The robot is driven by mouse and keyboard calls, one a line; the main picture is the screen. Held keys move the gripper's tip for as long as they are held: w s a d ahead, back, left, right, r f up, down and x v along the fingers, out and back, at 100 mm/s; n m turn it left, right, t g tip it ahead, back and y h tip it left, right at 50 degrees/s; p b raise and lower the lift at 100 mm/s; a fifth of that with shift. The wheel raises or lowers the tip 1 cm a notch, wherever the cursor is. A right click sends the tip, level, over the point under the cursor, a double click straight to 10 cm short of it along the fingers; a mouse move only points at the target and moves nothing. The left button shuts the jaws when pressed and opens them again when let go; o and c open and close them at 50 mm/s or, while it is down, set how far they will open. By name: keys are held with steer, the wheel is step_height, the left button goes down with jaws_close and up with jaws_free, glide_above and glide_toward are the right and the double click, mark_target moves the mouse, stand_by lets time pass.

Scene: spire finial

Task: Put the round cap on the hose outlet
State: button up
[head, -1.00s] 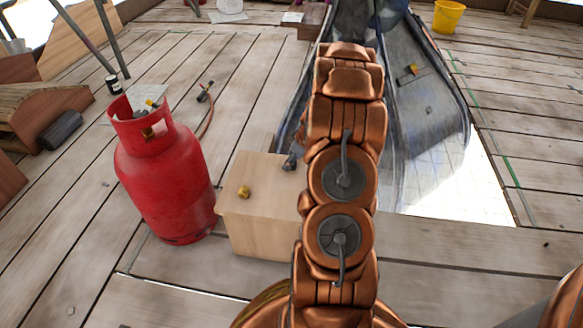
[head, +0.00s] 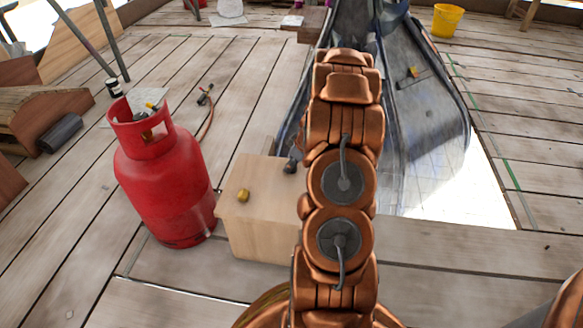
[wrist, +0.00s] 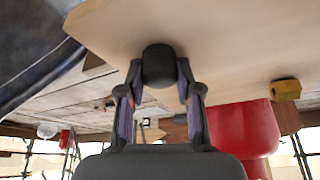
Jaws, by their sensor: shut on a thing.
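A dark round cap (wrist: 158,65) sits between the fingertips of my gripper (wrist: 160,84) in the wrist view. My gripper is shut on it, close by the pale wooden box top. In the head view my gripper (head: 293,163) shows only partly at the left of my arm, above the box, and the cap cannot be made out. A red gas cylinder (head: 160,188) stands left of the box. A brass valve (head: 147,134) shows inside its collar; I cannot clearly make out the hose outlet.
A small yellow brass piece (head: 243,195) lies on the wooden box (head: 258,235); it also shows in the wrist view (wrist: 285,90). A hose with a fitting (head: 206,95) lies on the planks behind the cylinder. A grey metal spire piece (head: 430,110) stands right of my arm.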

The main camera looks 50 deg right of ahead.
steer(key=shift+c, duration=0.6)
steer(key=shift+r, duration=0.1)
step_height(320, 180, up, 4)
steer(key=shift+f+p, duration=0.25)
steer(key=shift+p, duration=0.75)
steer(key=s+a+r+p, duration=0.1)
steer(key=s+p, duration=0.2)
steer(key=s, duration=1.3)
steer(key=shift+r, duration=0.15)
steer(key=shift+a, duration=0.1)
steer(key=w+a+r+p, duration=0.3)
steer(key=w+r+p, duration=0.1)
steer(key=r+p, duration=0.35)
steer(key=w+a+r+p, duration=0.45)
steer(key=r+p, duration=0.25)
steer(key=r, duration=0.2)
steer(key=w+a+r+p, duration=0.5)
steer(key=a+r+p, duration=0.4)
steer(key=r, duration=0.6)
steer(key=w+a+r+m+p, duration=0.1)
steer(key=w+a+r+p, duration=0.3)
steer(key=a+r+p, duration=0.6)
steer(key=w+a+r+m+h+p, duration=0.1)
steer(key=w+a+r+p, duration=0.4)
steer(key=a+r+p, duration=0.5)
step_height(320, 180, up, 11)
steer(key=p, duration=0.6)
steer(key=shift+w+r, duration=0.15)
steer(key=shift+w, duration=0.2)
